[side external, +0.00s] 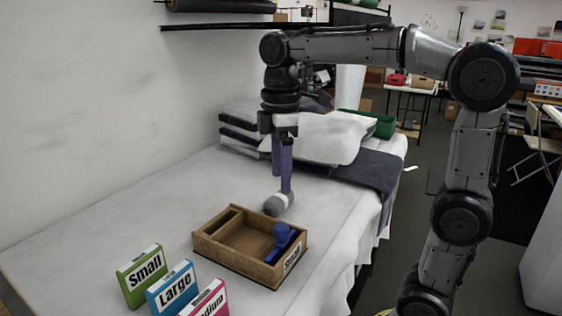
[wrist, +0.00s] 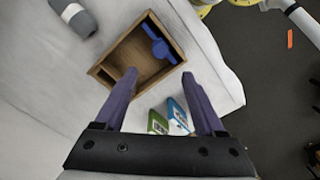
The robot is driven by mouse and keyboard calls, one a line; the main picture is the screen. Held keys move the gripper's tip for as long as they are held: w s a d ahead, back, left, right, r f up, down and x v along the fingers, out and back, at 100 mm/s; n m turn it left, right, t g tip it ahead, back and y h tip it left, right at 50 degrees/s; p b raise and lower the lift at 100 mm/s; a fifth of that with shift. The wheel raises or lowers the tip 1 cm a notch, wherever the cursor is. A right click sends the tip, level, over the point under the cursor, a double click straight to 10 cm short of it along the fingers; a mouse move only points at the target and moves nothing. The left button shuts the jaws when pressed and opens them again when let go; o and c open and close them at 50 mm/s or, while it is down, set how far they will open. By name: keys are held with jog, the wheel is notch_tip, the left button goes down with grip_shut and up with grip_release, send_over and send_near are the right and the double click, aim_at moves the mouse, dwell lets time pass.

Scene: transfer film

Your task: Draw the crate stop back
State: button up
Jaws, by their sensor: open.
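The wooden crate (side external: 228,257) sits on the white-covered bed, with a "Small" label on its right end. The blue crate stop (side external: 281,240), with a rounded knob, stands inside near that labelled end; it also shows in the wrist view (wrist: 158,46). A narrow slot is at the crate's opposite end. My gripper (side external: 281,184) is open and empty, pointing down, above the bed and behind the crate in the side view. In the wrist view the crate (wrist: 125,54) lies beyond my gripper (wrist: 158,75), the stop toward the far right.
Green "Small" (side external: 145,276), blue "Large" (side external: 172,291) and pink "Medium" (side external: 208,301) cards stand at the front. Pillows and folded bedding (side external: 300,136) are piled behind. The bed left of the crate is clear.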

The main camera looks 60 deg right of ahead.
notch_tip(320, 180, up, 2)
dwell(0.5)
jog(key=s+a+t, duration=0.1)
jog(key=s+t, duration=0.1)
jog(key=s, duration=0.7)
jog(key=s+f+m+t, duration=0.3)
jog(key=s+f+m, duration=0.1)
jog(key=f+m, duration=0.5)
jog(key=shift+s+a+f+t, duration=0.3)
jog(key=shift+s+a+f, duration=0.15)
jog(key=shift+f, duration=0.5)
